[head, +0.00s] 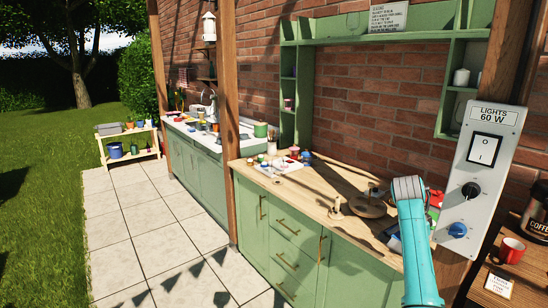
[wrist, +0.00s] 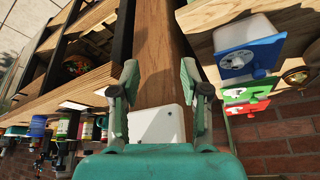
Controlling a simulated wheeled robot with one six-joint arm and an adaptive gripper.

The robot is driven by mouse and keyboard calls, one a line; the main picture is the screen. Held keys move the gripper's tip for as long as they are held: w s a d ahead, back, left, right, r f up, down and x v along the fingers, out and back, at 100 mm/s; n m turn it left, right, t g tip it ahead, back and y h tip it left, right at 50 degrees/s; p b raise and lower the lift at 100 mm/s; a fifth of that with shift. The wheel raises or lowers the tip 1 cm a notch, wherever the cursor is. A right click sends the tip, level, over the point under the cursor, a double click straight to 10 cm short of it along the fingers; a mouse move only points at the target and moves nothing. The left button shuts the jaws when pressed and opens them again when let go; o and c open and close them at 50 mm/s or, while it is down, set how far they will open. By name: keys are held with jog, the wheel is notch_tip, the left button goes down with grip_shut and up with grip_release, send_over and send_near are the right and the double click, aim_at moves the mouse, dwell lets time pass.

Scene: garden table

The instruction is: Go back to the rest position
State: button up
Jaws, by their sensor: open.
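My gripper (wrist: 160,88) shows in the wrist view with its two fingers spread apart and nothing held between them. Behind and between the fingers are a wooden post (wrist: 160,40) and a pale box-like piece (wrist: 156,124); I cannot tell whether the fingers touch either. In the head view my teal arm rises at the lower right, in front of the counter. My fingers cannot be made out there.
The grey panel (head: 482,185) labelled "LIGHTS 60 W", with a rocker switch (head: 485,148) and knobs, is right of my arm. The wooden counter (head: 325,190) carries small items. A red mug (head: 511,250) stands at right. Paving (head: 150,225) is clear at left.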

jog(key=s+a+f+n+t, duration=0.1)
jog(key=s+a+f+n, duration=0.15)
jog(key=f, duration=0.55)
jog(key=s+a+f+n+t, duration=0.1)
jog(key=s+a+f, duration=0.15)
jog(key=f, duration=0.65)
jog(key=s+a+f+n+t, duration=0.2)
jog(key=s+f, duration=0.1)
jog(key=f, duration=0.5)
jog(key=s+a+f+n+t+y, duration=0.1)
jog(key=s+a+f, duration=0.2)
jog(key=s+f, duration=0.15)
jog(key=s+a+f+n+t, duration=0.1)
jog(key=s+a+f, duration=0.15)
jog(key=s, duration=0.35)
jog(key=s+a+f+n+t+y, duration=0.1)
jog(key=s+a+f+n, duration=0.1)
jog(key=s+f, duration=0.3)
jog(key=s+a+r+n+t+y, duration=0.1)
jog(key=s+a+r+n+t, duration=0.15)
jog(key=s, duration=0.85)
jog(key=s+a+r+n+t, duration=0.1)
jog(key=s+a+r, duration=0.25)
jog(key=s, duration=0.75)
jog(key=s+a+r+n+t+y, duration=0.1)
jog(key=s+a+r+n+t, duration=0.2)
jog(key=s+r, duration=1.3)
notch_tip(320, 180, up, 3)
jog(key=shift+s+a+r+y, duration=0.2)
jog(key=shift+s+y, duration=0.1)
